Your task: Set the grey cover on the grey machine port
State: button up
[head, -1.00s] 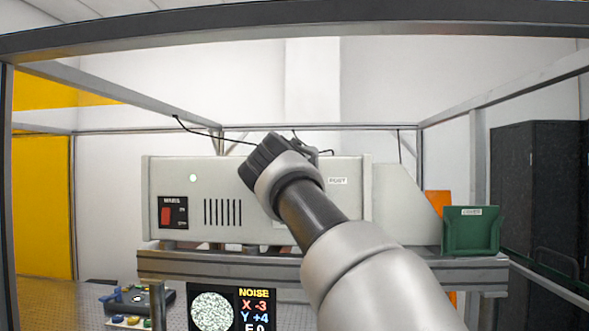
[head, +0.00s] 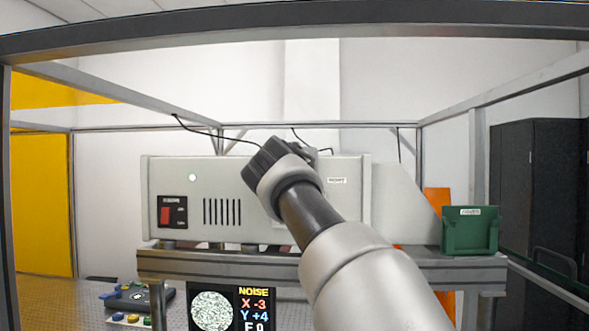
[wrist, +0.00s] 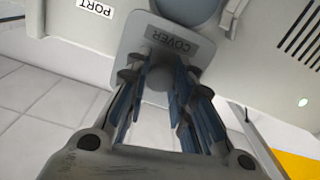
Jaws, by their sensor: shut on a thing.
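The grey cover (wrist: 130,44) is a squarish plate with a dark COVER label, seen in the wrist view. My gripper (wrist: 160,76) is shut on the round grey knob of the cover. A blue-grey round part (wrist: 191,9), which looks like the machine port, shows partly past the cover's upper edge, so the cover looks off-centre from it. I cannot tell whether the cover touches the machine. In the head view my gripper (head: 264,166) is in front of the grey machine (head: 345,215) and hides the cover and port. The PORT label (head: 337,181) is right of my gripper.
A green bin (head: 470,232) stands at the right end of the rail (head: 210,262). Below are a NOISE display (head: 256,303) and a dark control box (head: 140,299). A red switch (head: 167,215) is on the machine's left face. Thin black cables hang above the machine.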

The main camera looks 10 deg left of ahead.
jog(key=shift+w+f+p, duration=0.15)
jog(key=shift+w+p, duration=0.7)
jog(key=shift+w, duration=0.55)
notch_tip(320, 180, down, 7)
jog(key=b, duration=0.7)
dwell(5.6)
